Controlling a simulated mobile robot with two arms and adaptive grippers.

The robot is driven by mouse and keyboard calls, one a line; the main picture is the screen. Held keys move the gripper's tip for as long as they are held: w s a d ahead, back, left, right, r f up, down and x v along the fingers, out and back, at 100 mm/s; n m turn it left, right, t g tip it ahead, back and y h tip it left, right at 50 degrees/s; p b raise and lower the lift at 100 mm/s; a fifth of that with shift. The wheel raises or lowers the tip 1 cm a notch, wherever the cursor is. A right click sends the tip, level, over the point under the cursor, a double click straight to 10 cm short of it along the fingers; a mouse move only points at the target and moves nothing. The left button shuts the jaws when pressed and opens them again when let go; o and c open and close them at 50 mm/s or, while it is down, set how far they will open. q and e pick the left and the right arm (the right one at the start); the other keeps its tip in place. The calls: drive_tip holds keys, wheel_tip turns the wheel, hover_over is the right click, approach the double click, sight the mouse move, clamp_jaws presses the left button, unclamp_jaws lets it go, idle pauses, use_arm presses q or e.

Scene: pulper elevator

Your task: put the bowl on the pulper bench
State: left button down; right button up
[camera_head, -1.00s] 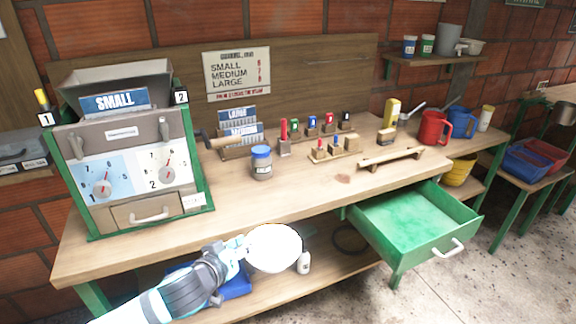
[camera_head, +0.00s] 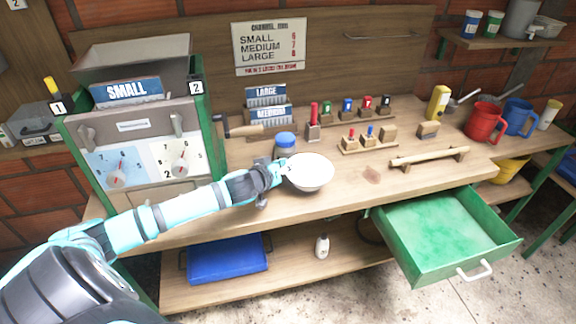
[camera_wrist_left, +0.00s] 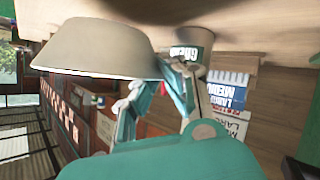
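The white bowl (camera_head: 311,173) is upright over the front part of the pulper bench (camera_head: 340,204), just right of the blue-lidded jar (camera_head: 285,142). My left gripper (camera_head: 282,174) is shut on the bowl's left rim. In the left wrist view, the bowl (camera_wrist_left: 95,50) fills the upper left, with the gripper fingers (camera_wrist_left: 165,75) at its rim and the bench top close to its base. I cannot tell whether the base touches the wood. My right gripper is not in view.
The pulper machine (camera_head: 135,130) stands at the left. A rack of small pegs (camera_head: 368,139) and a wooden rail (camera_head: 430,157) lie to the right. The green drawer (camera_head: 445,228) is open below the front edge. Bare wood lies right of the bowl.

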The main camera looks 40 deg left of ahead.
use_arm(q)
drive_tip(key=w, duration=0.1)
drive_tip(key=w+a, duration=0.1)
drive_tip(key=w, duration=0.1)
drive_tip(key=shift+w+a, duration=0.15)
drive_tip(key=shift+a, duration=0.15)
drive_tip(key=shift+f+p, duration=0.5)
drive_tip(key=shift+f, duration=1.35)
drive_tip(key=shift+f, duration=0.1)
drive_tip(key=c, duration=1.5)
unclamp_jaws()
drive_tip(key=b+v, duration=0.1)
drive_tip(key=v, duration=0.9)
drive_tip(key=shift+v, duration=1.05)
